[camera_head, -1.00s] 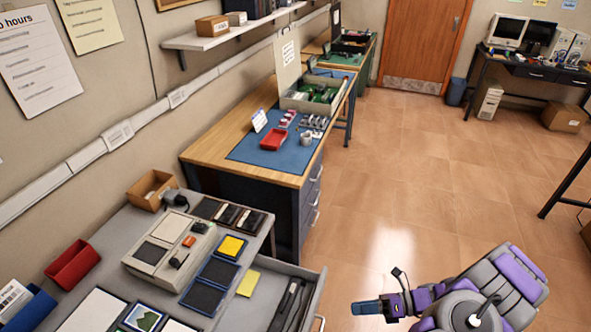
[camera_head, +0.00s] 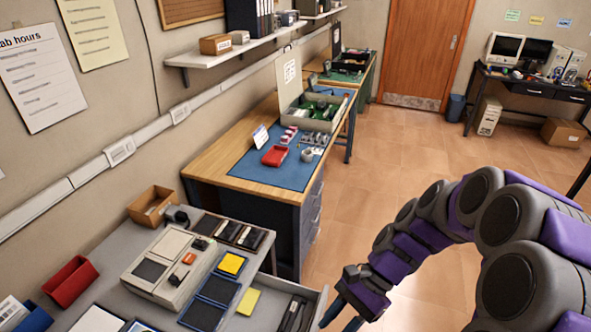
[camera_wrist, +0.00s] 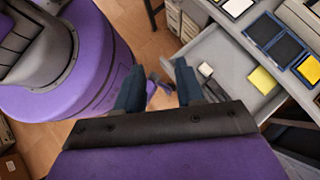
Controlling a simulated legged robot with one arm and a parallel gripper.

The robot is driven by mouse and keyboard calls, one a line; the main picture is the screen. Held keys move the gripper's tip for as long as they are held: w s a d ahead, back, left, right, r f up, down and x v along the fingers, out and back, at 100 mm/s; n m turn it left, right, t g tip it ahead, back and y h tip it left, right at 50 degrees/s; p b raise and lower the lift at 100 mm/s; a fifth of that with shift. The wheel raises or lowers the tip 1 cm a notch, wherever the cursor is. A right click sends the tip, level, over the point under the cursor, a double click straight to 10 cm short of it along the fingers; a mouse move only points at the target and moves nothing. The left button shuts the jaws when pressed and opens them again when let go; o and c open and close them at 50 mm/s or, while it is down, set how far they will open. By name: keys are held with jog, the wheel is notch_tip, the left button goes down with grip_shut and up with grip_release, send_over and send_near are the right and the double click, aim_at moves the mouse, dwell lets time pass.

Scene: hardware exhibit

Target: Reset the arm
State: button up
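My gripper (camera_head: 341,314) is at the lower middle of the head view, beside the open drawer of the grey bench. My purple and grey arm curves down to it from the right. In the wrist view my gripper (camera_wrist: 157,88) shows two dark blue fingers spread apart, with nothing between them. Past the fingers I see floor, and the open drawer (camera_wrist: 228,62) lies to their right.
The grey bench (camera_head: 112,270) at lower left holds a beige device (camera_head: 170,268), black and yellow pads and a red bin (camera_head: 70,281). A wooden desk (camera_head: 215,160) with a blue mat stands behind it. The floor (camera_head: 395,150) towards the door is clear.

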jog(key=s+d+r+n+t+h, duration=0.1)
jog(key=s+d+r+n+h, duration=0.1)
jog(key=s, duration=0.3)
jog(key=s+d+r+n+t+h, duration=0.1)
jog(key=s+r+n+h, duration=0.1)
jog(key=s+n+h, duration=0.1)
jog(key=s+d+r+n+t+h, duration=0.2)
jog(key=s+n, duration=0.3)
jog(key=s, duration=0.1)
jog(key=shift+s+d+r+h, duration=0.25)
jog(key=shift+s+d+h, duration=0.05)
jog(key=shift+d, duration=0.05)
jog(key=shift+a, duration=0.1)
